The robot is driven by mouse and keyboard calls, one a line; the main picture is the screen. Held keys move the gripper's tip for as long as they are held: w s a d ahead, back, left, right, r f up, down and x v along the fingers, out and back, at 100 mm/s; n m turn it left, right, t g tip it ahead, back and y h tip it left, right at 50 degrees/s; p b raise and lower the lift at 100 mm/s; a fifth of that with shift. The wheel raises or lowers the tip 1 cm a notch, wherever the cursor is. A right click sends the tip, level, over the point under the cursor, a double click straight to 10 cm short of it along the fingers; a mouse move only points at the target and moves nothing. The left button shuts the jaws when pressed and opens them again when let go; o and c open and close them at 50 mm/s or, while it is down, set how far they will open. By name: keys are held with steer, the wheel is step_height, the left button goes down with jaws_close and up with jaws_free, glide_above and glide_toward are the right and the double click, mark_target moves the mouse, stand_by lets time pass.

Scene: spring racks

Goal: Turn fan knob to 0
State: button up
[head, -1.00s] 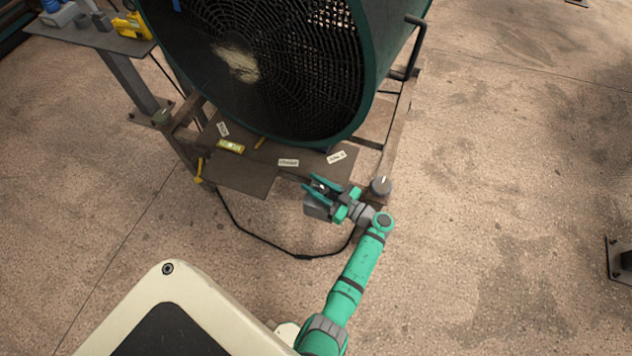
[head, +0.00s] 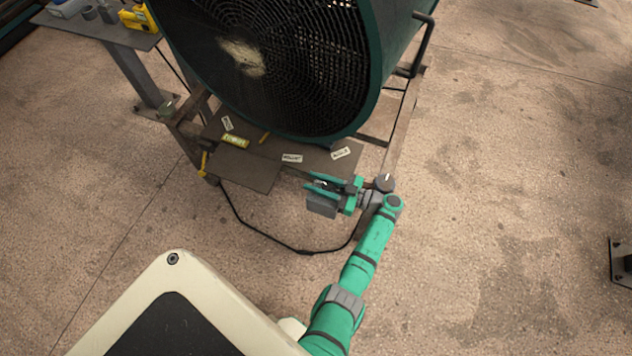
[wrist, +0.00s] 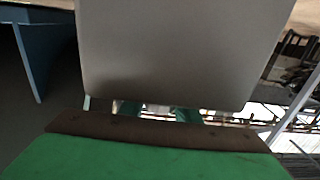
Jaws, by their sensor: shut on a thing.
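The large dark green fan (head: 372,70) stands on a metal stand at the top centre of the head view. A grey box (head: 322,206) sits at the stand's front edge, under my fingers. My green gripper (head: 318,182) reaches in from the right, its fingers pointing left. It is shut on a small dark knob with a pale mark (head: 322,184) over the box; the fingers cover most of the knob and its setting cannot be read. In the wrist view a grey panel (wrist: 165,50) fills the top, and the teal fingers (wrist: 185,114) show only as a sliver.
A grey round cap with a white line (head: 385,182) is at the stand's right corner, close beside my wrist. A black cable (head: 262,238) loops on the floor below the stand. A bench (head: 120,38) with tools stands upper left. The floor at right is mostly clear.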

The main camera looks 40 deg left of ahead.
steer(key=o, duration=1)
steer(key=shift+o, duration=0.2)
steer(key=shift+r, duration=0.4)
step_height(320, 180, up, 2)
steer(key=shift+r, duration=0.2)
steer(key=s+d+r, duration=0.7)
steer(key=s+r, duration=0.2)
steer(key=s, duration=0.3)
steer(key=shift+d+r, duration=0.2)
steer(key=shift+r, duration=0.2)
